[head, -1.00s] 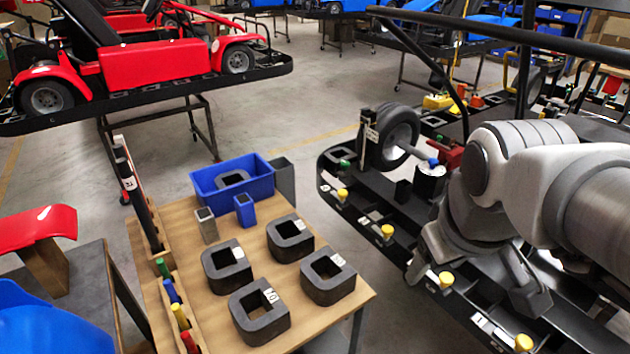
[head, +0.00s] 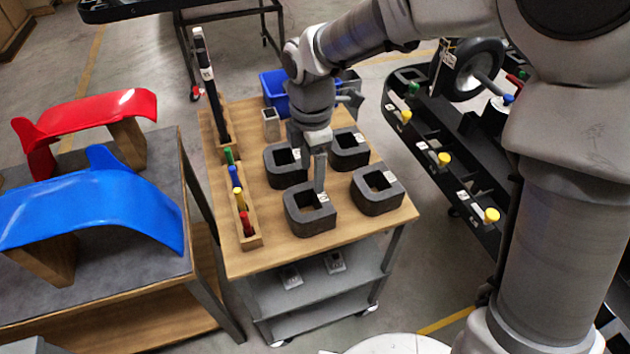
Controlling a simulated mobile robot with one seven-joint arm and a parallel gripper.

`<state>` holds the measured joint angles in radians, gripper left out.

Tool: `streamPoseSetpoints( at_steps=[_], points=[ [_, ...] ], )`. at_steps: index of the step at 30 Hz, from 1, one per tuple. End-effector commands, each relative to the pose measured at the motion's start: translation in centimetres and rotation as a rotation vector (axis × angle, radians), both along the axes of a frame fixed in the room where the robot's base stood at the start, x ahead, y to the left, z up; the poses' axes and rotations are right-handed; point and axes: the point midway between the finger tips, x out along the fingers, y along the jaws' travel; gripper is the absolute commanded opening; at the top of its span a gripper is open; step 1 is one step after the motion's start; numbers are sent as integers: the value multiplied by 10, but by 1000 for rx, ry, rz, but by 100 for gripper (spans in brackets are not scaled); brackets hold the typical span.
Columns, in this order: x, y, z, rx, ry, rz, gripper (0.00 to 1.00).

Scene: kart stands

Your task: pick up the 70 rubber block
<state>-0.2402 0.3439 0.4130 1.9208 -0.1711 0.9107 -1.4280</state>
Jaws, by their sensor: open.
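Several dark grey rubber blocks with square holes and small white labels lie on the wooden cart top. The front one (head: 310,222) carries a label that looked like 70 in the earlier head view; now the label is too small to read surely. My gripper (head: 318,178) is open and points down over this block's back part. One finger shows close to its label; the other is mostly hidden. I cannot tell whether the finger touches the block. The other blocks lie at the back left (head: 284,176), back right (head: 350,160) and right (head: 378,205).
A blue bin (head: 274,92) and a small grey holder (head: 271,125) stand at the cart's back. A wooden rack (head: 248,238) with coloured handles lines its left edge. The kart on its stand (head: 440,175) is at right.

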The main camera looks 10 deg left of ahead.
Motion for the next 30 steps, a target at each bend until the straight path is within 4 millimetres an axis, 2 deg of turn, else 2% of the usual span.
streamPoseSetpoints(
  at_steps=[12, 15, 23, 30],
  points=[
    [-1, -1, -90, -3, 4, -2, 69],
    [-1, -1, -103, -3, 3, -2, 69],
    [1, -3, -121, -3, 2, -4, 69],
    [3, -6, -156, -3, 2, -3, 69]
  ],
)
